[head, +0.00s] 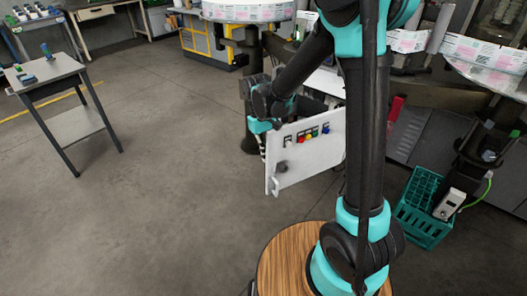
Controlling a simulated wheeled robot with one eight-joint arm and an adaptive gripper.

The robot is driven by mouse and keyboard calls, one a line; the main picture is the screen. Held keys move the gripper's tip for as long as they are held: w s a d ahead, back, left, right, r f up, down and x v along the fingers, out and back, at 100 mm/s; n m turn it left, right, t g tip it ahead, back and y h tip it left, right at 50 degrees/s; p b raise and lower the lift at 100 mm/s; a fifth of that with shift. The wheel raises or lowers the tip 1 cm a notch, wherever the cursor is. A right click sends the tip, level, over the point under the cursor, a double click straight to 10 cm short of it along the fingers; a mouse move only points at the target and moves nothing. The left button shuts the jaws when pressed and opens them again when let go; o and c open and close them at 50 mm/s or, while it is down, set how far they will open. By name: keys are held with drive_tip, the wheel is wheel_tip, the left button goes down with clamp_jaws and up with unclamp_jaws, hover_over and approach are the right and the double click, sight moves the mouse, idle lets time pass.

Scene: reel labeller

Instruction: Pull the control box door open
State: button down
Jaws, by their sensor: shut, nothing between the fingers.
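The control box door (306,152) is a pale grey panel with a row of coloured buttons and a dark round knob at lower left. It stands out at an angle, with a dark space behind its upper edge. The box body behind it is mostly hidden by the door and my arm. My gripper (263,148) points down at the door's left edge, close to its upper left corner. Its fingers are shut and empty, and partly hidden behind the edge. I cannot tell whether they touch the door.
A small grey table (50,72) with small items stands at far left. A green crate (424,206) sits on the floor at right, beside the machine. Label reels (248,11) are at the back. The floor left of the door is clear.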

drive_tip(key=shift+s, duration=0.1)
drive_tip(key=s+d+n+t+h, duration=0.1)
drive_tip(key=s+d+n, duration=0.5)
drive_tip(key=s+d, duration=0.6)
drive_tip(key=shift+s, duration=1.2)
drive_tip(key=shift+w, duration=0.1)
